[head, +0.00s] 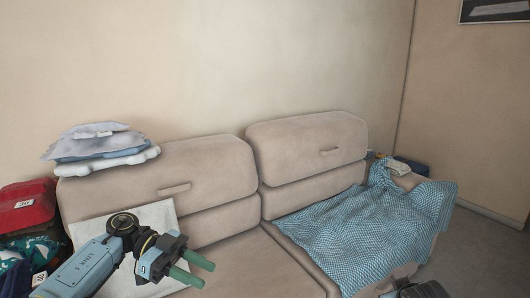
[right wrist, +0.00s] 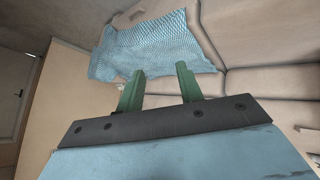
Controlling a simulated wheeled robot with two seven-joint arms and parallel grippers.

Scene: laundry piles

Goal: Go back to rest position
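My left gripper (head: 197,270) reaches over the left seat of the beige sofa (head: 200,170) in the head view. Its two green fingers are apart with nothing between them. My right gripper shows only as a dark part (head: 420,290) at the bottom right of the head view. In the right wrist view its green fingers (right wrist: 160,82) are apart and empty. Beyond them, a blue and white patterned cloth (right wrist: 150,45) lies on the sofa. In the head view this cloth (head: 365,220) drapes over the right seat and armrest.
Folded light garments (head: 100,147) are stacked on the sofa's left backrest. A red folded item (head: 27,205) tops a pile at far left. Bare floor (head: 480,250) shows at right.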

